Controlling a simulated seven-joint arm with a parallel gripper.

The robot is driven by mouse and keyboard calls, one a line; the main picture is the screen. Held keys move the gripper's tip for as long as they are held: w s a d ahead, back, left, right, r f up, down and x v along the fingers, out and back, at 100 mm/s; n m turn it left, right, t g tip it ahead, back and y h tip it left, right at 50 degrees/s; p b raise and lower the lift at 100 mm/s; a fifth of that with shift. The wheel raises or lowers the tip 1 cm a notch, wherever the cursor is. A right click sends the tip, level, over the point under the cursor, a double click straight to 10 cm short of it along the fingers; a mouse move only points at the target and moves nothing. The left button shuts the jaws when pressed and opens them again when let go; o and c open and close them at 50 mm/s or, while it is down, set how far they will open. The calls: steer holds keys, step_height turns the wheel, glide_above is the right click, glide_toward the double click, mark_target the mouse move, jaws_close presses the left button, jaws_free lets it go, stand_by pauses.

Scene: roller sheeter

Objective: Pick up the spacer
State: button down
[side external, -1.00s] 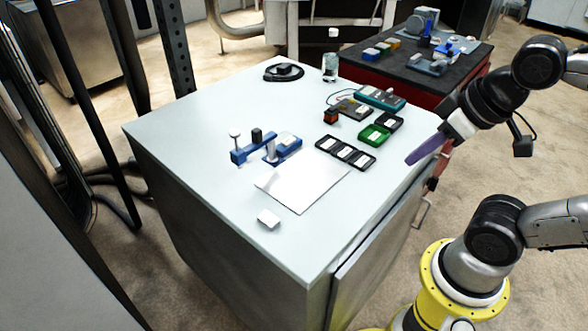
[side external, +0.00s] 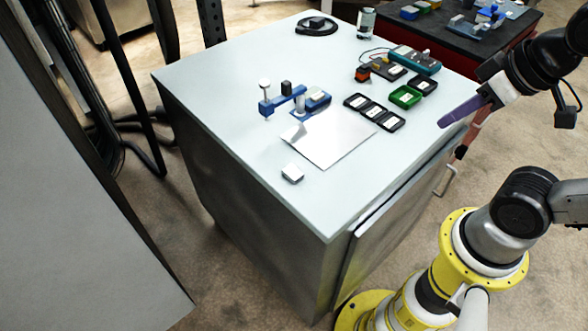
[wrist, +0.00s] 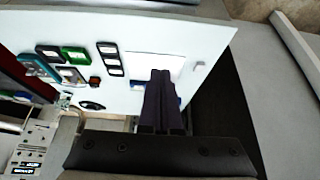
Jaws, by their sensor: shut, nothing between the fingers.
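No part is marked as the spacer; a small pale block (side external: 291,174) on the table's near part may be it, but I cannot tell. In the wrist view a small pale block (wrist: 198,65) shows right of the white sheet. A blue fixture (side external: 283,101) with upright posts stands behind the white sheet (side external: 329,139); my fingers mostly hide it in the wrist view. My gripper (side external: 442,123) has long purple fingers, shut and empty, above the table's right edge, well apart from the block. The fingers also show in the wrist view (wrist: 160,74).
Black trays (side external: 374,112) and a green tray (side external: 405,96) lie between my gripper and the fixture. A teal meter (side external: 414,60), a small red block (side external: 362,75), a coiled black cable (side external: 317,26) and a glass jar (side external: 366,22) are farther back. The table's left front is clear.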

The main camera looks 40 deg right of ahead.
steer(key=shift+c, duration=0.8)
jaws_free()
